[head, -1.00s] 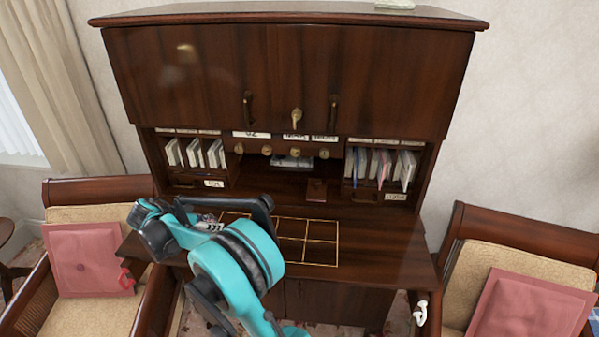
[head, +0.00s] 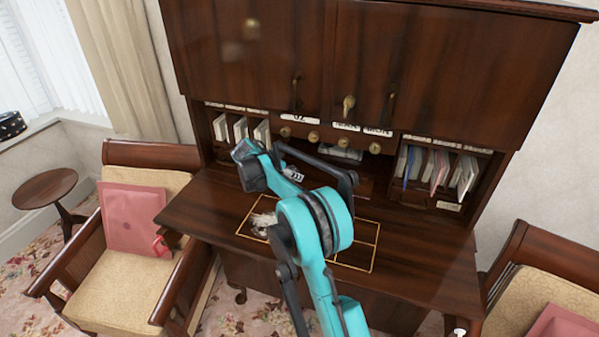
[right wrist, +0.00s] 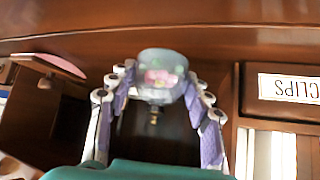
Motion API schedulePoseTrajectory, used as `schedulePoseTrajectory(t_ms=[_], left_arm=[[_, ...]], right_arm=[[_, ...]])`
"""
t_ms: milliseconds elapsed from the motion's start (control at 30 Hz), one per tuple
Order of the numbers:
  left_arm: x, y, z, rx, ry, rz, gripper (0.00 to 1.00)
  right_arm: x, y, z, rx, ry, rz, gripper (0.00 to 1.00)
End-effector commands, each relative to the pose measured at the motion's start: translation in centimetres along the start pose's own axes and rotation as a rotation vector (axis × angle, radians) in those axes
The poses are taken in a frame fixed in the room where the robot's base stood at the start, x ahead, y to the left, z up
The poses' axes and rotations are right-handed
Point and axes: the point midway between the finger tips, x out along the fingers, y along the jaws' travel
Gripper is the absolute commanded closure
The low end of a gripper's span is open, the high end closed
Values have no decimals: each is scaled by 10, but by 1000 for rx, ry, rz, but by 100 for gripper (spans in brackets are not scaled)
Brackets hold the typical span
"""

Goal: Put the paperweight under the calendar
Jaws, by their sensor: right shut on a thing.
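The paperweight (right wrist: 160,76) is a clear glass piece with pink inside. My right gripper (right wrist: 160,88) is shut on it, with a finger on each side. The right wrist picture appears upside down. In the head view my teal right arm reaches over the desk to the left pigeonholes, and its fingers and the paperweight are hidden or too unclear to pick out. The calendar is likely the row of white date plates (head: 345,126) on the hutch, above several brass knobs. My left gripper is not in view.
The CLIPS drawer (right wrist: 290,88) is beside the gripper in the right wrist view. The desktop (head: 420,265) has a gold grid and a small pale item (head: 263,222). Books (head: 438,168) fill the right pigeonholes. Chairs stand on both sides; a round table (head: 45,188) is far left.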

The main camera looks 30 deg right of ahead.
Motion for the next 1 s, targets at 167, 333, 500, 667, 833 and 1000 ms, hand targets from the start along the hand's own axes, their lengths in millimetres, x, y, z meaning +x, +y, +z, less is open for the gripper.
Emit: schedulePoseTrajectory(t_ms=[167,333,500,667,833,1000], left_arm=[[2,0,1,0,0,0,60],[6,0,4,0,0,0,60],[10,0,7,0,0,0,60],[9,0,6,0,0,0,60],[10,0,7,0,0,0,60],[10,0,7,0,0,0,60]], right_arm=[[13,1,-12,2,0,2,96],[36,1,-34,2,1,2,96],[43,0,-21,0,1,0,96],[42,0,-21,0,1,0,96],[44,0,-19,0,0,0,37],[44,0,-19,0,0,0,30]])
